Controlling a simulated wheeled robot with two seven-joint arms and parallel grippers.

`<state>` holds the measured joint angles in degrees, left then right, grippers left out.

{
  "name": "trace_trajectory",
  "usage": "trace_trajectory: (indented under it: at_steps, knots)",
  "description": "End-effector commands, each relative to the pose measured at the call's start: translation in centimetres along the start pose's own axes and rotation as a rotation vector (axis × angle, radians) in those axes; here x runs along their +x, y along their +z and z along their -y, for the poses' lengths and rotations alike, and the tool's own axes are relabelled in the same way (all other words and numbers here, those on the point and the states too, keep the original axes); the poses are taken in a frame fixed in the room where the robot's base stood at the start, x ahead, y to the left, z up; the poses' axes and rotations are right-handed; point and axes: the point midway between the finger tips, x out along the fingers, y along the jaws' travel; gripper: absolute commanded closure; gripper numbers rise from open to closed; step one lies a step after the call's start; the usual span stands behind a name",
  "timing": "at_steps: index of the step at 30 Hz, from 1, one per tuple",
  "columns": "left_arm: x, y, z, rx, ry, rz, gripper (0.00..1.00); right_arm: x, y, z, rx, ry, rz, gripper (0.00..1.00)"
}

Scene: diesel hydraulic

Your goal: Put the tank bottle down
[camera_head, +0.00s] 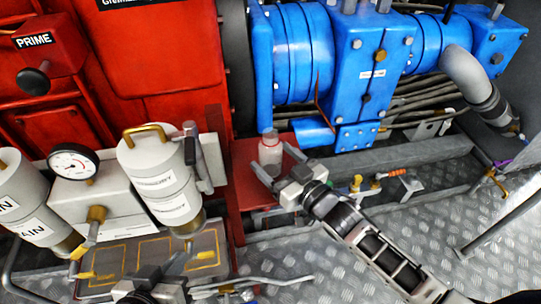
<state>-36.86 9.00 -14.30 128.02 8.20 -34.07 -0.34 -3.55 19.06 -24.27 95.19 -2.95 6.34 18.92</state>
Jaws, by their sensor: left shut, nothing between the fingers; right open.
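The tank bottle (270,155) is a small, pale translucent bottle with a red ring near its top. It stands upright on a red ledge (245,188) below the blue pump. My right gripper (274,160) is open, with its fingers on either side of the bottle; I cannot tell whether they touch it. My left gripper (167,268) is at the bottom left, low in front of the canisters, shut and empty. Its fingertips are hard to make out.
Two pale canisters (165,185) and a pressure gauge (73,163) stand at the left, near a yellow-marked panel (130,262). The blue pump (345,75) is behind the bottle. Bare metal floor plate (285,265) lies in front.

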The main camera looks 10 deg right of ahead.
Motion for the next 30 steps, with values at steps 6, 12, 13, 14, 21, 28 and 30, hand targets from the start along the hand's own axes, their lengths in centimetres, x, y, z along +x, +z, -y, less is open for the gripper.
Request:
trace_trajectory:
  at_steps: [6, 12, 13, 14, 21, 28, 30]
  knots:
    - [0.6, 0.6, -0.1, -0.003, 0.007, 0.015, 1.00, 2.0, 0.1, 0.0, -0.001, -0.001, 0.001, 0.27]
    - [0.7, 0.3, -0.1, -0.004, 0.007, 0.009, 1.00, 2.0, 0.0, 0.0, 0.000, -0.001, 0.001, 0.27]
    - [0.7, 0.3, -0.2, -0.005, 0.007, 0.009, 1.00, 2.0, 0.0, 0.0, 0.000, -0.001, 0.001, 0.35]
    - [0.7, 0.3, -0.2, -0.005, 0.007, 0.008, 1.00, 2.0, 0.0, 0.1, 0.000, -0.001, 0.001, 0.44]
    - [0.7, 0.3, -0.2, -0.005, 0.008, 0.008, 1.00, 2.0, 0.0, 0.0, 0.000, -0.001, 0.000, 0.80]
    - [0.6, 0.2, -0.2, -0.004, 0.007, 0.007, 1.00, 2.0, -0.3, 0.0, 0.000, -0.001, -0.001, 0.80]
    - [0.5, 0.0, -0.2, -0.003, 0.006, 0.005, 1.00, 2.0, -0.7, 0.0, 0.000, -0.001, -0.002, 0.80]
